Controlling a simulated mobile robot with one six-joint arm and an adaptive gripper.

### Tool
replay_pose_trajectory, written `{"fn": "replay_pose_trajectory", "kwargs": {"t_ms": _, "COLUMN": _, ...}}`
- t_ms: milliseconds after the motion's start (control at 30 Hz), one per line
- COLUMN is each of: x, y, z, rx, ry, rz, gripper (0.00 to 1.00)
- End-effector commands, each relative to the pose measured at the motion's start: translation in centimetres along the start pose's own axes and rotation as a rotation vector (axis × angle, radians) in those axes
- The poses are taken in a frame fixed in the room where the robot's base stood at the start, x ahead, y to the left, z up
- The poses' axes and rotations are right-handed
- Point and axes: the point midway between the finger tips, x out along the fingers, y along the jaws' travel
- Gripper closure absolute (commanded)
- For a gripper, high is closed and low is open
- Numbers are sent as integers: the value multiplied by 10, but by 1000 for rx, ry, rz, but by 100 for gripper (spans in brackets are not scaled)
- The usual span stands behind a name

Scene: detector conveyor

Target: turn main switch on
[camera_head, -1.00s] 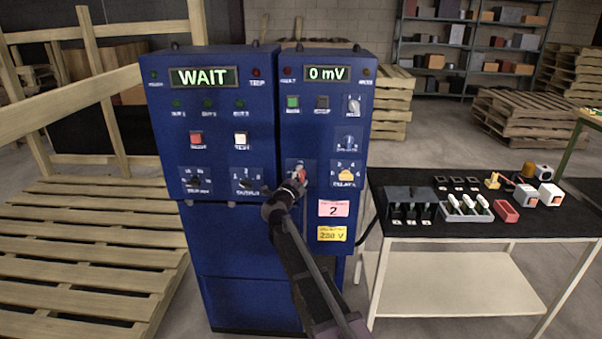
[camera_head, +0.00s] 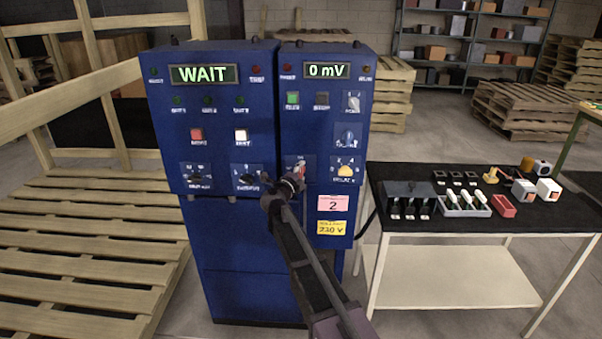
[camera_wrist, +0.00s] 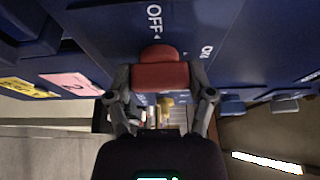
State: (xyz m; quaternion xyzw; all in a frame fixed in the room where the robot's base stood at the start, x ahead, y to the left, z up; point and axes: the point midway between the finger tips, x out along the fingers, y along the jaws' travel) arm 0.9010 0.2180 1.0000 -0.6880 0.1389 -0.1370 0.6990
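The blue cabinet (camera_head: 235,260) stands ahead, with the main switch, a red knob (camera_wrist: 160,75), low on its right-hand column. In the head view the knob (camera_head: 299,168) is mostly hidden by my gripper (camera_head: 290,178). In the wrist view my gripper (camera_wrist: 162,92) has one finger on each side of the red knob, and both appear to touch it. The OFF label (camera_wrist: 154,20) lies straight above the knob in that view, and the ON label (camera_wrist: 206,52) lies to its upper right. The exact knob angle is hard to tell.
The left display (camera_head: 204,74) reads WAIT and the right display (camera_head: 327,71) reads 0 mV. Other knobs and buttons surround the switch. A table (camera_head: 470,224) with small parts stands right, and wooden pallets (camera_head: 90,240) lie left.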

Motion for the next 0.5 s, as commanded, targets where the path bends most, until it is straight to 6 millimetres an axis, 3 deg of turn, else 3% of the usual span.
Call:
{"fn": "replay_pose_trajectory", "kwargs": {"t_ms": 33, "x": 0, "y": 0, "z": 2, "rx": 0, "ry": -3, "rz": -1, "gripper": 17}}
{"fn": "replay_pose_trajectory", "kwargs": {"t_ms": 100, "x": 0, "y": 0, "z": 1, "rx": 0, "ry": -3, "rz": 0, "gripper": 0}}
{"fn": "replay_pose_trajectory", "kwargs": {"t_ms": 500, "x": 0, "y": 0, "z": 0, "rx": -1, "ry": 0, "rz": 0, "gripper": 0}}
